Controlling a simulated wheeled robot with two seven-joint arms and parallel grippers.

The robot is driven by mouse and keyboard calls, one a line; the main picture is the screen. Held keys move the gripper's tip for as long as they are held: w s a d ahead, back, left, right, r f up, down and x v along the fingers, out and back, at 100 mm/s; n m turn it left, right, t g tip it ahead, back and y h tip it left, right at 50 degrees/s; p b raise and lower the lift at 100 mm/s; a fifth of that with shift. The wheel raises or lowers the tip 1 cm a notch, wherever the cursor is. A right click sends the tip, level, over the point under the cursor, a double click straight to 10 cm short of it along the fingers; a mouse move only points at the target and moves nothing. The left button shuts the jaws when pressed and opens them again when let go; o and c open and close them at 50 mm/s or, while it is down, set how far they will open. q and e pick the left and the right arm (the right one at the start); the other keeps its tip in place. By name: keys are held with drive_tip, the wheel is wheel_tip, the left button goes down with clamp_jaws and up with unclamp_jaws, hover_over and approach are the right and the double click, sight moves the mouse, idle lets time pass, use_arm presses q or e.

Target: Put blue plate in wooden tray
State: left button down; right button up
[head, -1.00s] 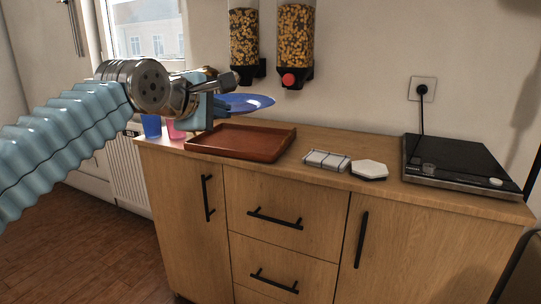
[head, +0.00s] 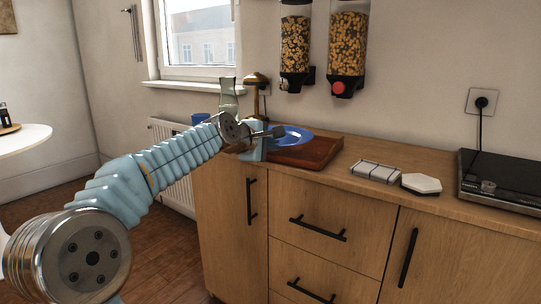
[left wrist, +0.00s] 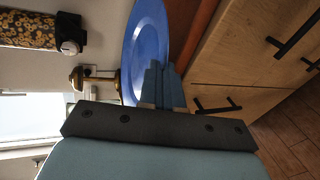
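The blue plate (head: 294,136) is over the left part of the wooden tray (head: 322,152) on the counter. I cannot tell whether its underside touches the tray. My left gripper (head: 272,136) is at the plate's left edge in the head view, with its fingers close together on the rim. In the left wrist view the fingers (left wrist: 162,88) meet the rim of the plate (left wrist: 147,40), and the tray's reddish side (left wrist: 203,22) shows beside it. My left arm hides the tray's left end. My right gripper is not in view.
A blue cup (head: 200,118), a glass vase (head: 228,97) and a brass-coloured object (head: 257,88) stand behind my left arm. Cereal dispensers (head: 346,45) hang above.

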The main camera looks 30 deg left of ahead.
use_arm(q)
drive_tip(key=shift+f, duration=0.95)
drive_tip(key=shift+f, duration=0.1)
